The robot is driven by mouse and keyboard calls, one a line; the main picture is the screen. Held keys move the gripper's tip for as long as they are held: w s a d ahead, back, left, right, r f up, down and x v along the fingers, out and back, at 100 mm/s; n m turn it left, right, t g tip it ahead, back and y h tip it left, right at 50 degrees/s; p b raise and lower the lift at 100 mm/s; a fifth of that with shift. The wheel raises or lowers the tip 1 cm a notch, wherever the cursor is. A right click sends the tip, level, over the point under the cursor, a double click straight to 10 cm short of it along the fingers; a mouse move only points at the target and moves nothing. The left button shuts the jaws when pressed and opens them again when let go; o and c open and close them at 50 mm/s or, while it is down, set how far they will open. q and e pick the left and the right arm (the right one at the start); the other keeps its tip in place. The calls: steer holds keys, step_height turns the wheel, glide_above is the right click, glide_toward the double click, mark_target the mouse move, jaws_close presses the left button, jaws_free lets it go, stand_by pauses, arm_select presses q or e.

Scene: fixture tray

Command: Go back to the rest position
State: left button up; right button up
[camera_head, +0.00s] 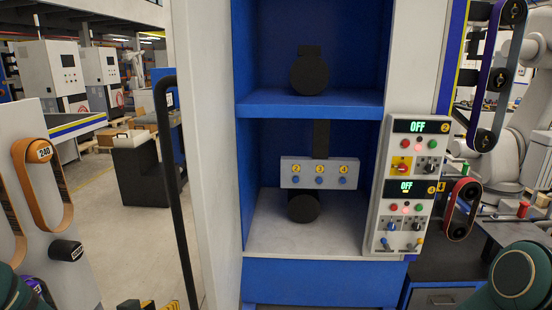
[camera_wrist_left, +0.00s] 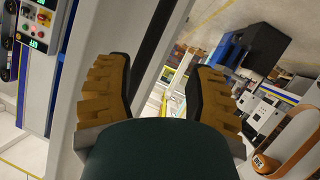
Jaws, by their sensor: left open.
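My left gripper (camera_head: 150,304) shows only as yellow and black fingertips at the bottom edge of the head view, left of the blue cabinet. In the left wrist view its two yellow-padded fingers (camera_wrist_left: 160,92) stand wide apart with nothing between them. Part of my left arm shows at the lower left corner of the head view. A green rounded part of my right arm (camera_head: 516,278) shows at the lower right; the right gripper is out of view.
The blue cabinet (camera_head: 318,275) holds a grey fixture (camera_head: 319,173) numbered 2, 3, 4. Its control panel (camera_head: 405,187) reads OFF twice. A black vertical bar (camera_head: 177,185) stands left of it. An orange belt (camera_head: 27,185) hangs on a white panel at left. Open floor (camera_head: 120,210) lies between.

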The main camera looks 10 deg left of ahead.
arm_select(q)
steer(key=d+f+g+b, duration=0.2)
steer(key=d+f+g, duration=0.2)
steer(key=d+f, duration=0.55)
steer(key=s+d+f+g+h+b, duration=0.1)
steer(key=s+d+f+g+b, duration=0.1)
steer(key=s+d+f+g, duration=0.5)
steer(key=s+d+f, duration=0.5)
steer(key=d+f, duration=0.1)
steer(key=f, duration=0.3)
steer(key=shift+s+d+f+g, duration=0.15)
steer(key=shift+d+f+g, duration=0.15)
steer(key=shift+d+f, duration=0.1)
arm_select(e)
step_height(320, 180, down, 6)
steer(key=shift+a+r, duration=0.1)
steer(key=shift+r, duration=0.05)
